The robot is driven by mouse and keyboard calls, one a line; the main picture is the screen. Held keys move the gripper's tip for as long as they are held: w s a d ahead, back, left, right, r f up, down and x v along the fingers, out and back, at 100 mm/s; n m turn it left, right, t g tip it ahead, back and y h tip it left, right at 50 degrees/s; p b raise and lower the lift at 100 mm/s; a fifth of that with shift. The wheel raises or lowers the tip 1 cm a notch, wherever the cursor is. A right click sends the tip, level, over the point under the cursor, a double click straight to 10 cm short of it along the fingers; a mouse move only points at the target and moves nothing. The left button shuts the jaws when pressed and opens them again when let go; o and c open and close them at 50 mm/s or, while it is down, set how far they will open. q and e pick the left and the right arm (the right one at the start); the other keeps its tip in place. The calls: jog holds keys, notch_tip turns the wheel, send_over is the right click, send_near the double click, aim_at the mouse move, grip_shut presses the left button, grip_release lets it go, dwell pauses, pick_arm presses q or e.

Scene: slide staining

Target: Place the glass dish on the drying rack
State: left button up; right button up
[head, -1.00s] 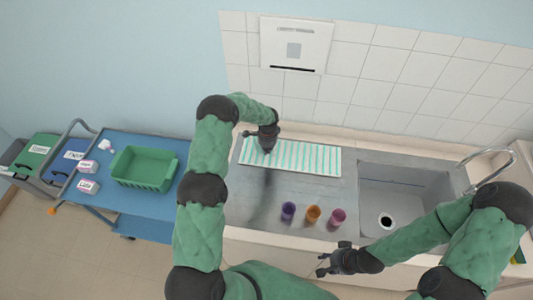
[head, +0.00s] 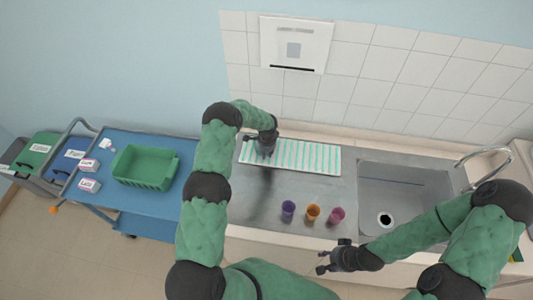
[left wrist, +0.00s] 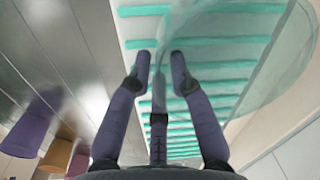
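The drying rack (head: 305,156) is a white mat with green stripes at the back of the steel counter; its stripes fill much of the left wrist view (left wrist: 215,86). My left gripper (head: 264,146) is over the rack's left end. The clear glass dish (left wrist: 272,60) shows in the left wrist view as a faint curved outline, tilted, in front of the stripes. Its edge passes between the two fingertips (left wrist: 161,62), which look closed on it. I cannot make out the dish in the head view. My right gripper (head: 328,262) is empty, low before the counter's front edge.
Purple (head: 288,210), orange (head: 312,212) and pink (head: 337,214) cups stand on the counter before the rack. The sink (head: 405,190) is to the right. A blue cart (head: 150,205) with a green basket (head: 145,168) stands left. The rack's right part is clear.

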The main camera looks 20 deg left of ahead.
dwell(0.3)
pick_arm(q)
jog(key=shift+r, duration=0.2)
notch_tip(320, 180, up, 12)
jog(key=b, duration=0.2)
jog(key=shift+s+d, duration=0.3)
jog(key=shift+s, duration=0.05)
jog(key=shift+f, duration=0.1)
dwell(0.4)
